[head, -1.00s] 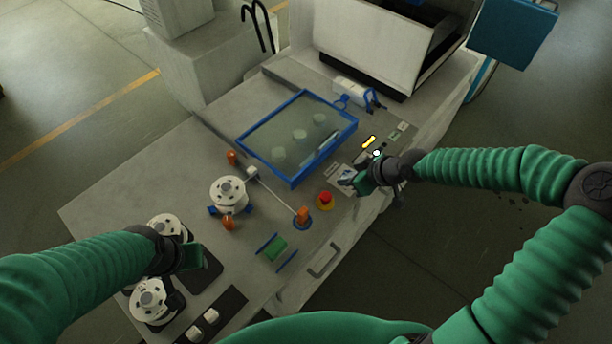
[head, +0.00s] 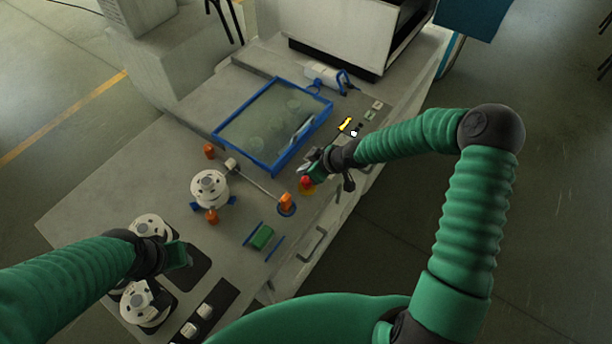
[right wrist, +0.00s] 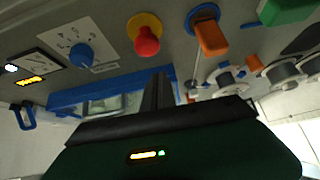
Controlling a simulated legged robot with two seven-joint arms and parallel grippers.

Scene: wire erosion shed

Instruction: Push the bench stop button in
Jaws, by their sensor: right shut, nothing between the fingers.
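The bench stop button is a red mushroom head on a yellow base (head: 306,182), set in the bench top near its front edge. In the right wrist view the red button (right wrist: 147,42) stands out from its yellow plate. My right gripper (head: 304,172) is shut and empty, right by the button and partly over it in the head view.
A blue-framed tray (head: 274,126) lies behind the button. An orange post (head: 286,202) stands just left of the button. A green block (head: 262,237) and white spools (head: 209,188) are further left. A blue knob (right wrist: 81,54) is beside the button.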

